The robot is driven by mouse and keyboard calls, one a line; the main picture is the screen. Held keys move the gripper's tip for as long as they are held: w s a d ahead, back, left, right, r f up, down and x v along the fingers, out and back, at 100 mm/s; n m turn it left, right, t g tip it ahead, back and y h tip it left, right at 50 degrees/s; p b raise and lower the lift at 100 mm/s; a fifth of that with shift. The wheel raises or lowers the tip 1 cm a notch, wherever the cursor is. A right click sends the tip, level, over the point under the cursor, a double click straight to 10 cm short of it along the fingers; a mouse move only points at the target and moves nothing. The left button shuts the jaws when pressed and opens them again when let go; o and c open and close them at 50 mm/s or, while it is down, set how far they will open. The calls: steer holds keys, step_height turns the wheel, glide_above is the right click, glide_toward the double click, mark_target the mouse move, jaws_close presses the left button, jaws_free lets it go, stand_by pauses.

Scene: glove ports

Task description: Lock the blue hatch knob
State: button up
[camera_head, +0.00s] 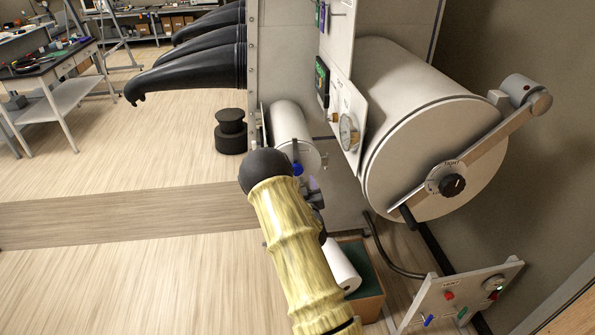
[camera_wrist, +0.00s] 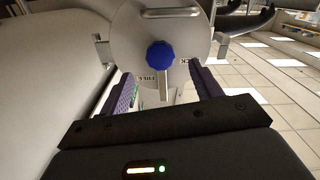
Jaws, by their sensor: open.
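The blue hatch knob (camera_wrist: 161,55) is on the round pale door (camera_wrist: 190,38) of the small hatch. The lettering beside it, upside down in the wrist view, appears to read FREE at lower left and LOCK at right. A pale bar runs down the picture from the knob. In the head view the blue knob (camera_head: 297,169) shows small on the end of the small cylinder (camera_head: 290,122). My gripper (camera_wrist: 161,83) is open and empty, its purple fingers either side of the bar, with the knob between and beyond them. I see no contact. My arm partly covers this area in the head view.
A large round chamber door (camera_head: 435,150) with a long lever and black dial stands right of the small hatch. A gauge (camera_head: 348,132) hangs between them. A control panel (camera_head: 460,295) is at lower right. Black gloves (camera_head: 190,70) stick out left. Open floor lies left.

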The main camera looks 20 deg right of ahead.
mark_target(297, 172)
steer(key=shift+p+x, duration=0.9)
steer(key=shift+x, duration=2.25)
steer(key=shift+f, duration=0.1)
steer(key=c, duration=1.4)
